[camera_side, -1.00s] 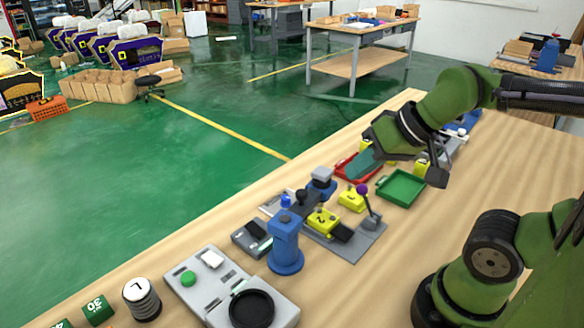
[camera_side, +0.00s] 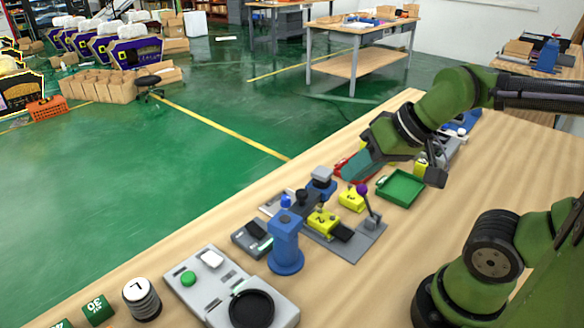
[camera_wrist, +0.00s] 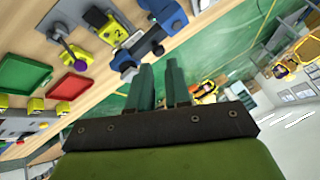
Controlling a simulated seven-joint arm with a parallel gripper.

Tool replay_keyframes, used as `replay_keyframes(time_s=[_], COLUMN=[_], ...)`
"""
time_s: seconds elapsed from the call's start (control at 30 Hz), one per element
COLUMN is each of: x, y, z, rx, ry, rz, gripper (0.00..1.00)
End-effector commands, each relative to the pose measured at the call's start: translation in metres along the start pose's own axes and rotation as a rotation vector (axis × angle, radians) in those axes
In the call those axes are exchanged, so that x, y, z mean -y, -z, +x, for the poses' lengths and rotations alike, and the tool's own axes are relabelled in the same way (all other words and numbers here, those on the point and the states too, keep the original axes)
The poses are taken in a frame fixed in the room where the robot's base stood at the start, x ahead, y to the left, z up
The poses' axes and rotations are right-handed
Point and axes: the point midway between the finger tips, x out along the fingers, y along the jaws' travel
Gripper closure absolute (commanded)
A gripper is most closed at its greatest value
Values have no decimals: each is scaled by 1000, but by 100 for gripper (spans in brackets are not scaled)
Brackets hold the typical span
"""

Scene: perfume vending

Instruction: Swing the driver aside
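I cannot tell for sure which part is the driver. A blue upright post (camera_side: 286,245) stands at the near end of a fixture, and a blue unit with a grey top (camera_side: 321,180) stands at its far end. Blue parts (camera_wrist: 150,42) also show ahead of my fingers in the wrist view. A lever with a purple knob (camera_side: 362,189) stands on the fixture's grey base. A yellow block marked 2 (camera_side: 321,220) sits on the fixture. My gripper (camera_side: 347,174) is above the far end, its fingers (camera_wrist: 158,70) slightly apart with nothing visible between them.
A green tray (camera_side: 401,187) lies right of the gripper. A red tray (camera_wrist: 68,87) is partly hidden behind the gripper in the side view.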

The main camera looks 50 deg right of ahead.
Motion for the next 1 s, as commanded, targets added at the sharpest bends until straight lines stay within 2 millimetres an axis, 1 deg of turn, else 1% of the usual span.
replay_keyframes(time_s=[0.03,0.07,0.17,0.2,0.23,0.4,0.47,0.5,0.6,0.67,0.7,0.8,0.9,1.0], x=[0,2,10,15,18,38,43,46,53,56,58,58,56,52], y=[0,3,22,33,41,86,100,108,125,131,133,130,125,120], z=[6,8,15,18,20,34,37,38,35,28,21,14,17,26], rx=[24,33,87,122,152,353,423,466,553,586,597,633,645,646], ry=[-8,-12,-44,-62,-77,-154,-171,-178,-183,-177,-171,-153,-142,-142], rz=[0,-4,-44,-85,-122,-392,-486,-543,-664,-718,-747,-789,-807,-810], gripper=[74,69,54,48,46,46,46,46,46,46,46,46,46,46])
